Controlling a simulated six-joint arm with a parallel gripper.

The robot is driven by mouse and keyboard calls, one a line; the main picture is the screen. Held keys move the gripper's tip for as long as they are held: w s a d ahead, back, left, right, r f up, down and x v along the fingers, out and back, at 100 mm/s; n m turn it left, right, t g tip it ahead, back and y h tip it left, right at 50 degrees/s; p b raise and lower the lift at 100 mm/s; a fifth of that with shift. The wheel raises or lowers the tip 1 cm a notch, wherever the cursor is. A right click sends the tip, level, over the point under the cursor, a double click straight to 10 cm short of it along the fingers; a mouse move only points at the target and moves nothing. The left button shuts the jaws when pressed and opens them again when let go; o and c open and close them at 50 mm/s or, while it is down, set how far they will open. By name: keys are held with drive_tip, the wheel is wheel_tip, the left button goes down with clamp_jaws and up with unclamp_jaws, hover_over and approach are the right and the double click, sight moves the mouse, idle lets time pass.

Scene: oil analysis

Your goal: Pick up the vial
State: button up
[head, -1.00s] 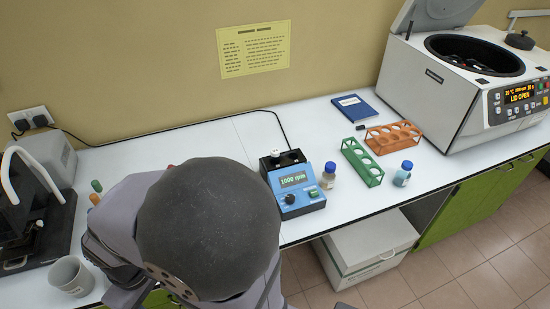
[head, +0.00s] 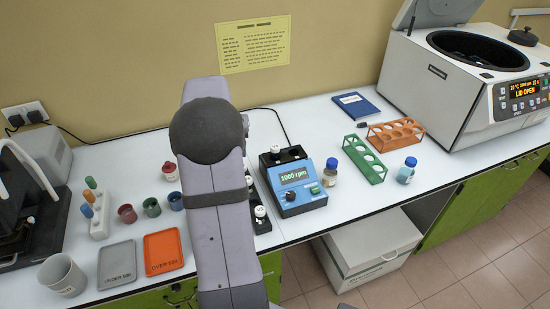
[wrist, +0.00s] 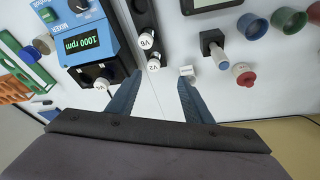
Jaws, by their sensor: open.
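Several vials are in view, and I cannot tell which one is meant. White-capped vials marked V6 (wrist: 146,41) and V2 (wrist: 154,63) stand in a black rack in the wrist view. A white-capped vial (wrist: 101,83) sits in the blue mixer (wrist: 62,30). Blue-capped vials stand right of the mixer (head: 331,172) and by the green rack (head: 406,170). My gripper (wrist: 157,82) is open and empty, its fingers pointing towards the V2 and V6 caps, apart from them. In the head view my arm hides the gripper and part of the black rack.
Green rack (head: 364,160) and orange rack (head: 396,135) stand right of the mixer. The centrifuge (head: 460,85) has its lid open. The bench's front right is clear.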

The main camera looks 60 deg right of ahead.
sight(275, 147)
drive_tip(key=shift+s+d+f+m+g+h, duration=0.2)
drive_tip(key=shift+s+d+f+m, duration=0.25)
drive_tip(key=shift+s+d, duration=1.3)
drive_tip(key=shift+s+d+f+m+g+h, duration=0.15)
drive_tip(key=shift+s+d+m, duration=0.8)
drive_tip(key=shift+d, duration=1.3)
drive_tip(key=shift+s+d+f+m+g+h, duration=0.1)
drive_tip(key=shift+s+d+f+m+h, duration=0.25)
drive_tip(key=shift+s+d, duration=1.5)
drive_tip(key=shift+w+d+f+p, duration=0.1)
drive_tip(key=shift+w+f+p, duration=0.1)
drive_tip(key=shift+f+p, duration=0.45)
drive_tip(key=shift+a+p+x, duration=0.2)
drive_tip(key=shift+p+x, duration=0.9)
drive_tip(key=shift+x, duration=1)
drive_tip(key=shift+w, duration=0.15)
drive_tip(key=c, duration=1.1)
